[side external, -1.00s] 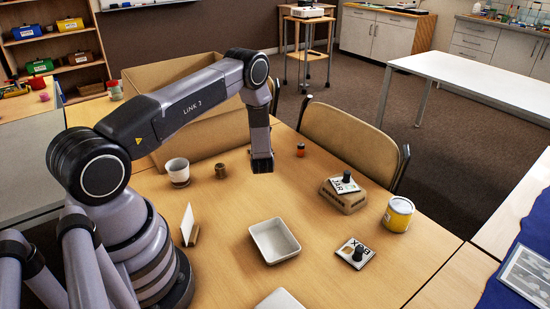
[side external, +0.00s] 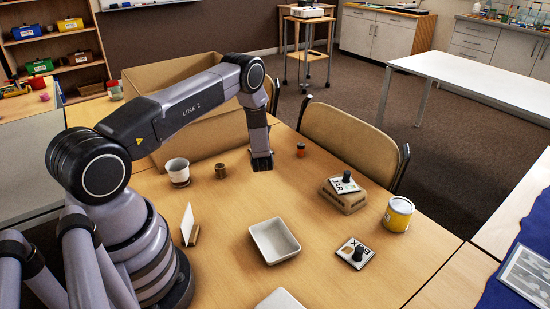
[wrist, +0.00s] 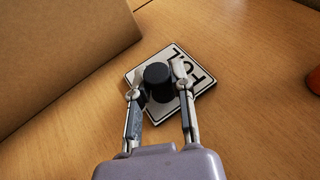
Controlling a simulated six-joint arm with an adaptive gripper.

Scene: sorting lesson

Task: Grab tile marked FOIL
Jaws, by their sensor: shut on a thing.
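A white tile (wrist: 201,70) with a dark border and a black knob (wrist: 158,75) lies under my gripper in the wrist view. Its lettering is turned and partly covered; the visible part looks like the end of FOIL. My gripper (wrist: 157,84) has its two fingers closed on the knob, one on each side. Whether the tile touches the table is hard to tell.
The large cardboard box (side external: 203,138) stands close behind my gripper. An orange-red jar (side external: 301,150) is just right of it. Other knobbed tiles lie on a small carton (side external: 348,203) and on the table (side external: 343,248). A white tray (side external: 253,234), cup (side external: 178,168) and yellow can (side external: 397,217) stand around.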

